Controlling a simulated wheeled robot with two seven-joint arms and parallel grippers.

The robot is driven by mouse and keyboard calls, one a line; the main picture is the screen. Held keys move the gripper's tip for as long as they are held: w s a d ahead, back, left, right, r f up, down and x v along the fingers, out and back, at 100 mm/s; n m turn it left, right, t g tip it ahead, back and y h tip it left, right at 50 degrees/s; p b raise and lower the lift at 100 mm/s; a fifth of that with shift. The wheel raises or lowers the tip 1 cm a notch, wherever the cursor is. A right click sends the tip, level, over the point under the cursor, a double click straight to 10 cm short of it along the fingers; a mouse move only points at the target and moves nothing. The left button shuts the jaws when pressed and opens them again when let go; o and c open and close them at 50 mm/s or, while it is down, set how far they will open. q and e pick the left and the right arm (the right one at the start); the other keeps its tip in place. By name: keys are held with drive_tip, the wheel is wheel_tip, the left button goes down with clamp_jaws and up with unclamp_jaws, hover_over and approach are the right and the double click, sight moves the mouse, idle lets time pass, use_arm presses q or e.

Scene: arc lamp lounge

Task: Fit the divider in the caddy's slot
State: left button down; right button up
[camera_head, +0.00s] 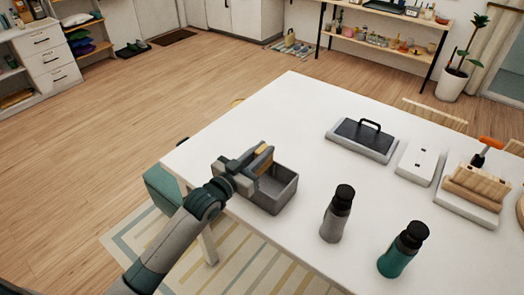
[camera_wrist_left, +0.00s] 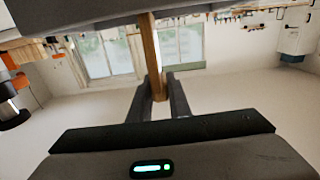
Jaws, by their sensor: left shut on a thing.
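The grey open caddy (camera_head: 285,194) stands near the white table's left corner. My left gripper (camera_head: 252,168) is above the caddy and shut on the tan wooden divider (camera_head: 264,158). In the left wrist view the divider (camera_wrist_left: 152,50) is a thin upright strip between the two dark fingers (camera_wrist_left: 158,98). Its far end meets a grey band at the top edge, which looks like the caddy (camera_wrist_left: 75,12). The gripper hides part of the caddy, and I cannot tell whether the divider is in the slot. My right gripper is not in view.
The table (camera_head: 300,110) behind the caddy is clear.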

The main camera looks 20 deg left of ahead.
sight(272, 158)
use_arm(q)
drive_tip(key=shift+p, duration=0.65)
idle(1.5)
drive_tip(key=shift+f+b, duration=2.2)
drive_tip(key=shift+f, duration=1.35)
idle(0.3)
drive_tip(key=c, duration=1.6)
unclamp_jaws()
drive_tip(key=shift+o, duration=0.2)
drive_tip(key=shift+s, duration=0.1)
drive_tip(key=b+v, duration=0.5)
drive_tip(key=v, duration=1.2)
drive_tip(key=shift+s, duration=0.1)
